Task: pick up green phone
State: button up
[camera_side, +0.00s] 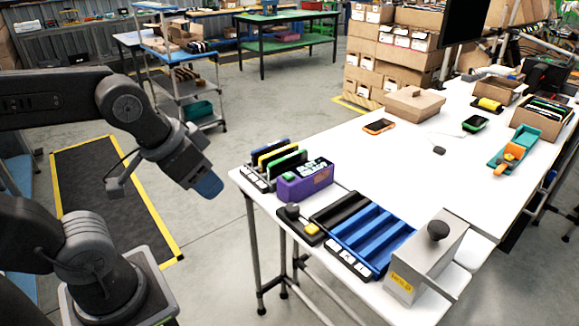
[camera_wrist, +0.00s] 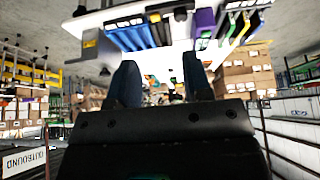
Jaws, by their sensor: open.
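A green phone (camera_side: 288,164) stands upright in a slotted rack (camera_side: 258,179) at the table's near left corner, beside a yellow one and a dark blue one. Another green-edged phone (camera_side: 475,123) with a dark screen lies flat toward the far right of the table. My gripper (camera_side: 208,186) hangs left of the table edge, apart from both. In the wrist view my gripper (camera_wrist: 160,82) has its two fingers spread with nothing held between them. The rack's upright phones show upside down at the top right there (camera_wrist: 242,24).
A purple box (camera_side: 305,183) stands right beside the rack. A blue slotted tray (camera_side: 370,238), a yellow-button box (camera_side: 301,226) and a grey knobbed box (camera_side: 428,258) line the near edge. An orange phone (camera_side: 379,126) lies farther back. The table's middle is clear.

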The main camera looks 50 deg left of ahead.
jog(key=w+a+r+g, duration=0.1)
jog(key=w+a+r, duration=0.1)
jog(key=w, duration=0.4)
jog(key=w+a+r+g, duration=0.1)
jog(key=w+a+r, duration=0.15)
jog(key=w, duration=0.35)
jog(key=g, duration=0.4)
send_over(288, 156)
jog(key=f, duration=1.9)
jog(key=shift+s+a, duration=0.2)
jog(key=shift+s, duration=0.15)
jog(key=shift+w+d+f, duration=0.1)
jog(key=shift+w+f, duration=0.1)
jog(key=shift+f, duration=1.25)
jog(key=shift+w+d+f, duration=0.1)
jog(key=shift+w+f, duration=0.1)
jog(key=shift+f, duration=1.25)
grip_shut()
